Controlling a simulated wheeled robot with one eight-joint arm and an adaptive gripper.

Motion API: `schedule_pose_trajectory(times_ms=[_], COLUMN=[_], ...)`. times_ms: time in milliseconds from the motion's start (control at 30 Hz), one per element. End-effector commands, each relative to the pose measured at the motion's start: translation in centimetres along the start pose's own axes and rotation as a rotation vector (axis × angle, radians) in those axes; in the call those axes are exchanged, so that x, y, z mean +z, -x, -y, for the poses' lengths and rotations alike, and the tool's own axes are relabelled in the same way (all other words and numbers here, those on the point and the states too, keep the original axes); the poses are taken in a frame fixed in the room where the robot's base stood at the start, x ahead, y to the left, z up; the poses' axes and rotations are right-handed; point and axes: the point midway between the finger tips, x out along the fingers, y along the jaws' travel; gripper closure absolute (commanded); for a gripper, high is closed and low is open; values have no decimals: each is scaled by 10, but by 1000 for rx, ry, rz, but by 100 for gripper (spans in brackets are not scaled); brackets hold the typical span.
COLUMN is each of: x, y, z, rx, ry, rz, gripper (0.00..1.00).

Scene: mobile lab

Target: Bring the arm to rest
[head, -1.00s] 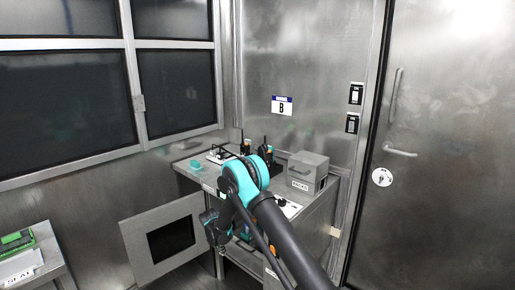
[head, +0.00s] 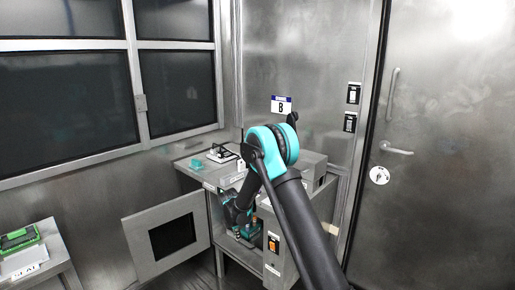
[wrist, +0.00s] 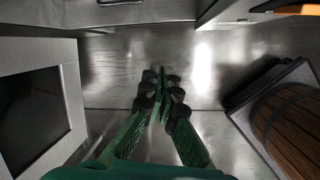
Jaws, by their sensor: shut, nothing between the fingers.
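My arm (head: 277,150) rises from the bottom right in the head view. Its teal elbow is up in front of the workbench, and the forearm hangs down to the left of it. My gripper (wrist: 162,92) shows in the wrist view with its green fingers close together, shut and empty. Grey metal surfaces lie beyond the fingertips. In the head view the fingers cannot be told apart from the dark and teal parts near the open cabinet.
The metal workbench (head: 208,178) stands in the corner. An open cabinet door (head: 137,246) with a dark window sticks out left; that window is also left in the wrist view (wrist: 32,119). A brown slatted round object (wrist: 292,122) is close on the right there. A side table (head: 62,262) stands far left.

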Motion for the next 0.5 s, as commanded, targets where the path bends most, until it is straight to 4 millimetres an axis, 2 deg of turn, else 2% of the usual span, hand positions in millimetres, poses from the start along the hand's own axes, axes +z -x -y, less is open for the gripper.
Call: schedule_pose_trajectory(times_ms=[33,200,367,500], x=[13,51,78,97], y=[16,65,107,139], z=[11,50,93,136], rx=[2,17,28,38], ry=[-66,-329,-576,-792], rz=[-2,-17,-31,-44], gripper=[100,100,100,100])
